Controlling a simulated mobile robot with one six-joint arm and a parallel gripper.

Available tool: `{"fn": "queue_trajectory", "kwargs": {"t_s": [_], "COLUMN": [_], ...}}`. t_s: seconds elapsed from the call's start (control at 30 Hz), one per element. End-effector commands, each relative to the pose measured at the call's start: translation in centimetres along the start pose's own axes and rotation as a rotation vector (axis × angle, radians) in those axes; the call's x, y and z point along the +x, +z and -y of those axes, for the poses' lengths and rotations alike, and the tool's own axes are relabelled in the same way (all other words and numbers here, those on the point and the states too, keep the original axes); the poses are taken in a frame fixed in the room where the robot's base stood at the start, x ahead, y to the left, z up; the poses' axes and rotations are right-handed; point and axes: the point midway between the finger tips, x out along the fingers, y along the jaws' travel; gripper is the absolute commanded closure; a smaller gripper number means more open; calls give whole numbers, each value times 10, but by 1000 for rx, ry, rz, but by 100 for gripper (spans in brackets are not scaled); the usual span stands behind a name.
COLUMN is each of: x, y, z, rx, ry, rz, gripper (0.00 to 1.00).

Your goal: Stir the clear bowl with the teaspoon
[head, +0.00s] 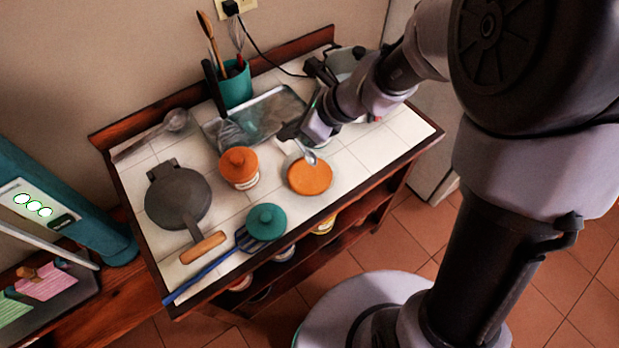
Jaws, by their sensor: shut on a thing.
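My gripper (297,133) is over the right-middle of the tiled worktop, shut on a slim metal teaspoon (309,157). The teaspoon points downward, with its tip just behind the orange round lid or disc; I cannot tell whether it touches anything. A clear, glassy thing (229,134), which looks like the clear bowl, is left of my gripper, behind the orange-lidded jar. Its outline is hard to make out against the tray. The teaspoon is apart from it. My arm hides part of the worktop's back right.
Around my gripper are a metal tray (268,112), an orange-lidded jar (239,166) and an orange disc (310,177). A teal utensil cup (236,87) stands behind.

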Motion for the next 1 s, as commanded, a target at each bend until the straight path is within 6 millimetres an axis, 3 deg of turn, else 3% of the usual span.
{"fn": "queue_trajectory", "kwargs": {"t_s": [0.27,0.57,1.0], "x": [-2,-32,-30], "y": [2,28,26], "z": [0,0,0], "rx": [0,0,0], "ry": [0,0,0], "rz": [0,0,0], "gripper": [100,100,100]}}
